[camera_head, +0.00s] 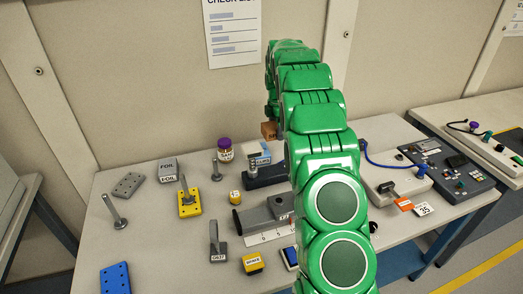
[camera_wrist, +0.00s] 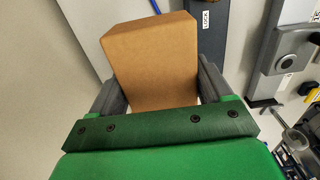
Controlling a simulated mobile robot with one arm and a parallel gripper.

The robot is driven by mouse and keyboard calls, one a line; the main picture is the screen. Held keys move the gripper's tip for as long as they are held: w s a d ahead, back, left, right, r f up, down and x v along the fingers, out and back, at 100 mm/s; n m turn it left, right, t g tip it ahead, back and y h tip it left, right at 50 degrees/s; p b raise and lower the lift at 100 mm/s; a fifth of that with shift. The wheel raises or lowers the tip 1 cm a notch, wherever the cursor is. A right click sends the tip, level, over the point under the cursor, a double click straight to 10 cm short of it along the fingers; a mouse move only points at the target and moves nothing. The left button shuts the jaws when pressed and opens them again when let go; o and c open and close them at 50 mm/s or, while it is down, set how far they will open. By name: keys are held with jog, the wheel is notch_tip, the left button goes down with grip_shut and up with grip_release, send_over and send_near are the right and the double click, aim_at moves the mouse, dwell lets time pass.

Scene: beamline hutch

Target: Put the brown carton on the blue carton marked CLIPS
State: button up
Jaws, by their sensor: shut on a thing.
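The brown carton (camera_wrist: 155,55) is between the two grey fingers of my gripper (camera_wrist: 158,90) in the wrist view. In the head view the brown carton (camera_head: 269,131) shows as a small block at the left edge of my green arm, which hides part of it. My gripper is mostly hidden there. The blue carton (camera_head: 260,150), with a white label too small to read surely, stands on the table just below the brown carton in the picture. The brown carton appears held above the table. The blue carton cannot be made out in the wrist view.
A dark blue device (camera_head: 262,178) lies close to the blue carton. A purple-lidded jar (camera_head: 225,150) and a metal post (camera_head: 216,170) stand to its left. A grey FOIL carton (camera_head: 168,168) is farther left. A control box (camera_head: 395,188) stands right of my arm.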

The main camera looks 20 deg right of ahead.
aim_at(269, 153)
jog(key=shift+w+a+r, duration=0.15)
jog(key=shift+w+a, duration=0.75)
jog(key=shift+a, duration=0.2)
jog(key=shift+f, duration=4.95)
jog(key=shift+f, duration=0.1)
jog(key=o, duration=1.2)
